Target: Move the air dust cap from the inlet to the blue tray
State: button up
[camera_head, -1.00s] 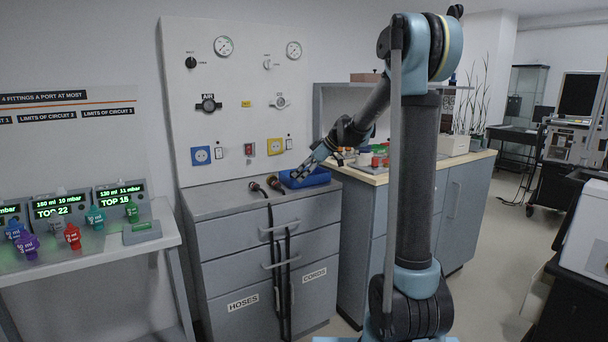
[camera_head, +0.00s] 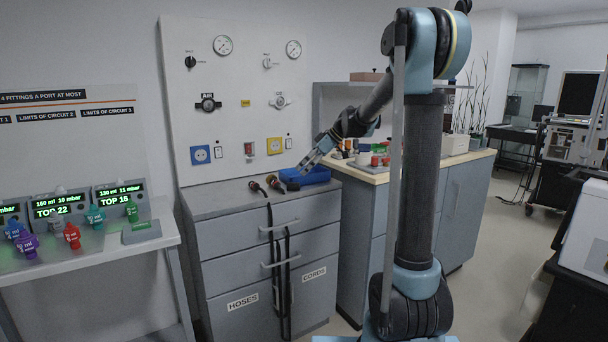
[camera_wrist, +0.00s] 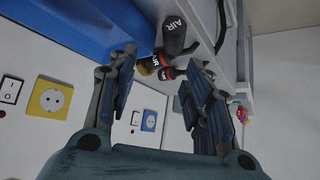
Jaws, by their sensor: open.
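The AIR inlet (camera_head: 208,103) is on the grey wall panel, with a dark round fitting on it. I cannot tell whether that fitting is the dust cap. The blue tray (camera_head: 318,175) sits on the drawer cabinet's top at its right end, and its blue side fills the upper left of the wrist view (camera_wrist: 75,25). My gripper (camera_head: 304,169) is just above the tray, angled down to the left. In the wrist view its two fingers (camera_wrist: 160,88) are apart, with nothing held. The tray's inside is mostly hidden.
Dark hose ends with red bands (camera_head: 274,182) lie on the cabinet top left of the tray; one marked AIR (camera_wrist: 174,36) shows beyond my fingers. Hoses (camera_head: 288,265) hang down the cabinet front. A wooden-topped counter (camera_head: 385,173) stands right. The cabinet top's left part is clear.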

jog(key=v, duration=0.9)
